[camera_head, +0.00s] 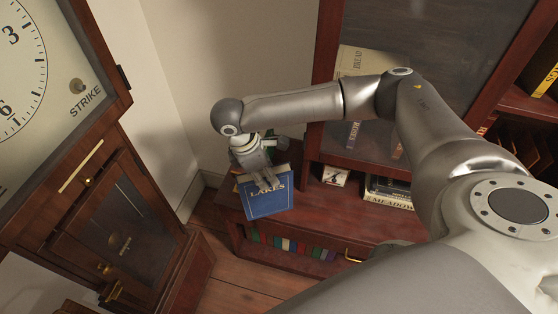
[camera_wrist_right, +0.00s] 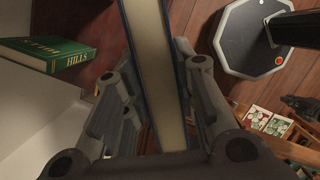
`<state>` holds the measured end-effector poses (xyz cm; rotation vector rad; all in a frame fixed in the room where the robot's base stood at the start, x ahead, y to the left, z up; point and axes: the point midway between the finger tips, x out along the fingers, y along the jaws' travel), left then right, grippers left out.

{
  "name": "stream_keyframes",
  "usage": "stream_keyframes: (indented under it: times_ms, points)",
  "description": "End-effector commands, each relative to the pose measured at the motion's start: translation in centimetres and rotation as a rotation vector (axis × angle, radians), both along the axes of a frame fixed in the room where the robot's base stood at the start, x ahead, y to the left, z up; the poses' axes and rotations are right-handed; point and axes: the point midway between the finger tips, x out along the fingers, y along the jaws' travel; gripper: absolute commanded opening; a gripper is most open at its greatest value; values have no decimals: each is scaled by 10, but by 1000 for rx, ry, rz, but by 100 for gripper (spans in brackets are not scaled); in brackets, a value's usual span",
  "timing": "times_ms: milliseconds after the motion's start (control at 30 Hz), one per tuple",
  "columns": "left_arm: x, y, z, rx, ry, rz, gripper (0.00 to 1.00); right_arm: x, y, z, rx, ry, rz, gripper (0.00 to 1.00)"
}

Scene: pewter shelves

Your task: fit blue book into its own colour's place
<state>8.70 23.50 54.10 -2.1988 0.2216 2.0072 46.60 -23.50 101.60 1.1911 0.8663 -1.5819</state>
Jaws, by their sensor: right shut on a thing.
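The blue book (camera_head: 268,204), lettered LAKES, is held by my right gripper (camera_head: 266,182) in the head view. It is tilted above the top of the low red-brown cabinet. In the wrist view the book (camera_wrist_right: 155,65) shows edge-on, with pale pages between dark covers and my right gripper's fingers on both sides. I cannot tell whether it touches the cabinet. A row of coloured spines (camera_head: 292,245) shows in the cabinet's low front opening; the place for blue cannot be made out. My left gripper is not in view.
A green book (camera_wrist_right: 50,53) lettered HILLS lies at the left of the wrist view. A tall clock (camera_head: 120,235) stands at the left in the head view. A glass-fronted bookcase (camera_head: 430,30) stands behind my right arm. Lying books (camera_head: 388,192) sit on its lower shelf.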

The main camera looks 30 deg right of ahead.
Motion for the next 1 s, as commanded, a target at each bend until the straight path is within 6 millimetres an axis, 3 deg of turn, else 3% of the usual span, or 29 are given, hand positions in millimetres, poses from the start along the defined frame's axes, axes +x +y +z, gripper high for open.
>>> stream_keyframes:
  times_ms: [33,600,1000]
  points:
    - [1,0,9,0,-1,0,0,2,-5,3,2,2,61,0]
    - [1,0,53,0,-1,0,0,26,-53,-12,32,18,789,0]
    - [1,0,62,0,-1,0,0,34,-70,-19,38,24,1011,0]
